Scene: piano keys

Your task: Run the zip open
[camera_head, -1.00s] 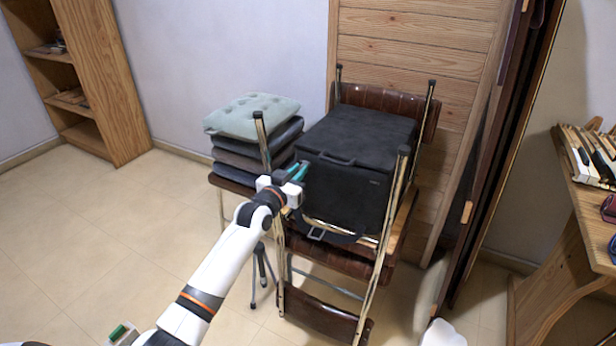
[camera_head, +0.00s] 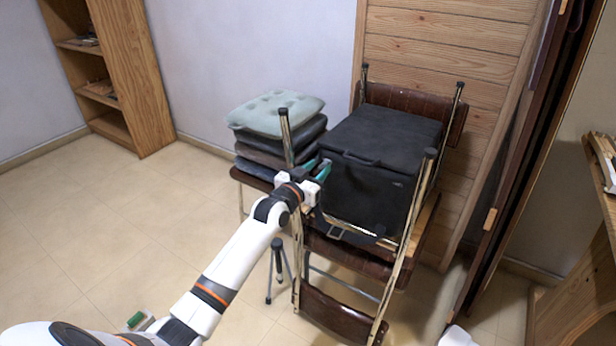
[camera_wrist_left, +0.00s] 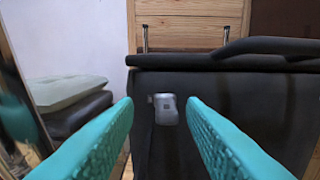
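A black fabric case (camera_head: 375,175) sits on a folded chair, its lid closed as far as I can see. In the left wrist view the case's side (camera_wrist_left: 250,105) fills the right half, and a small grey tab, which looks like the zip pull (camera_wrist_left: 166,108), shows on it. My left gripper (camera_head: 318,170) is at the case's left front corner. Its teal fingers (camera_wrist_left: 160,105) are spread, with the tab seen between the tips. No contact is visible. My right gripper is not in view.
Stacked cushions (camera_head: 276,113) stand left of the case. A chair's metal leg (camera_head: 287,135) rises close to my left gripper. A wooden panel (camera_head: 440,60) is behind. A wooden bookcase (camera_head: 125,75) stands far left; the floor (camera_head: 130,215) between is open.

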